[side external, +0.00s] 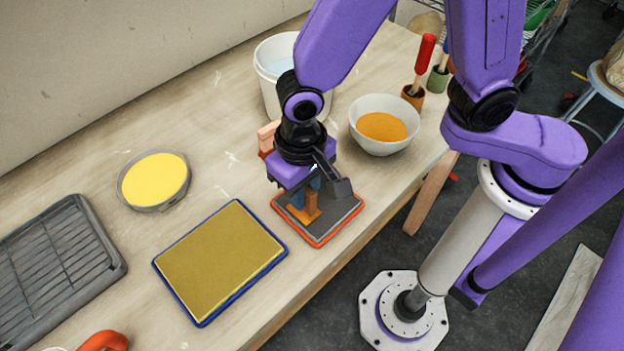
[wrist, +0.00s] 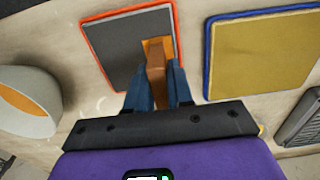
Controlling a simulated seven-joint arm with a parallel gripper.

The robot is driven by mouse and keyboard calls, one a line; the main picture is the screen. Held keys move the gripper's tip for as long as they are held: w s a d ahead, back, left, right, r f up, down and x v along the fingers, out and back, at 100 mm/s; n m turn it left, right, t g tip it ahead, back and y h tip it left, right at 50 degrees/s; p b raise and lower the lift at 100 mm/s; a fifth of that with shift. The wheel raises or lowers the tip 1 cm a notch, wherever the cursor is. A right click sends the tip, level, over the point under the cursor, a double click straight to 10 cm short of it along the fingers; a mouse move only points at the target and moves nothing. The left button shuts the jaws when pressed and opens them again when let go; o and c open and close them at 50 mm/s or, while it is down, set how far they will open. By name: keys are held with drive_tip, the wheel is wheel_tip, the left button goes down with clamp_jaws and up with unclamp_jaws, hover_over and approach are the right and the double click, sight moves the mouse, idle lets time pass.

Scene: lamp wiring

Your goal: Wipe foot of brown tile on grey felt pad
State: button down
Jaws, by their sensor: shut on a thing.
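My gripper (side external: 313,190) is shut on the brown tile (side external: 311,201) and points down over the grey felt pad (side external: 340,212). In the wrist view, the blue fingers of my gripper (wrist: 158,78) pinch the brown tile (wrist: 155,66) from both sides. An orange area (side external: 300,216) shows around the tile's lower end, against the pad; I cannot tell whether it is on the tile or on the pad. The tile's foot seems at the pad's surface, but exact contact is unclear. The grey felt pad (wrist: 110,50) has an orange-red rim.
A blue-rimmed tray with an olive-gold surface (side external: 222,258) lies left of the pad. A dish of yellow (side external: 154,180), a grey rack (side external: 55,265), a white bowl with orange contents (side external: 382,125) and a white bucket (side external: 270,85) stand around. The table edge is close on the right.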

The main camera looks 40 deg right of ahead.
drive_tip(key=shift+a, duration=0.25)
drive_tip(key=shift+r, duration=3)
drive_tip(key=shift+r, duration=0.1)
